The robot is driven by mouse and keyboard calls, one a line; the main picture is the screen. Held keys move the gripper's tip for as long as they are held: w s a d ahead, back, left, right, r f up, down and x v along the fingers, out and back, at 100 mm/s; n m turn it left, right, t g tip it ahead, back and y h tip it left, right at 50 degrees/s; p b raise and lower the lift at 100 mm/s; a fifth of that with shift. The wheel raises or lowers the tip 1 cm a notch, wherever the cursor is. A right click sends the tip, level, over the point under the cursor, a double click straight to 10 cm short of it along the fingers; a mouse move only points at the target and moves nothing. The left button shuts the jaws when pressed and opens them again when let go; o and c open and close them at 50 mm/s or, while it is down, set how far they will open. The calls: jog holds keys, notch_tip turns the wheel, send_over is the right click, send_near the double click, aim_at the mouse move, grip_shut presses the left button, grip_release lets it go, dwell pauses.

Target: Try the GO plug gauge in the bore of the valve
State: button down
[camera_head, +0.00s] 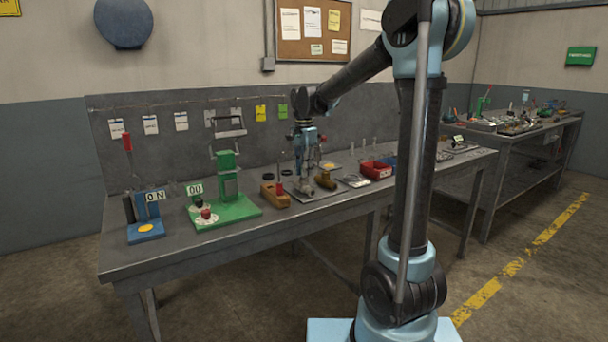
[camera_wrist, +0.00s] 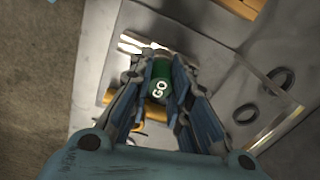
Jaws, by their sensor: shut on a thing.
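My gripper (camera_wrist: 160,88) is shut on the GO plug gauge (camera_wrist: 160,78), whose green handle end with white "GO" faces the wrist camera. The gauge's lower end is hidden below its handle. In the head view my gripper (camera_head: 307,168) is above a light tray on the bench. A brass-coloured fitting (camera_head: 325,181) and a grey metal fitting (camera_head: 305,188) are on that tray. In the wrist view brass (camera_wrist: 114,98) and bright metal (camera_wrist: 130,43) show beside and behind the fingers. I cannot tell which is the valve, or whether the gauge touches a bore.
A wooden block (camera_head: 270,198) with a red-handled piece stands left of the tray. Dark rings (camera_wrist: 275,80) lie near the tray. A red bin (camera_head: 376,171) is to the right; a green fixture (camera_head: 226,208) and a blue stand (camera_head: 146,229) are to the left.

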jog(key=shift+r, duration=2.55)
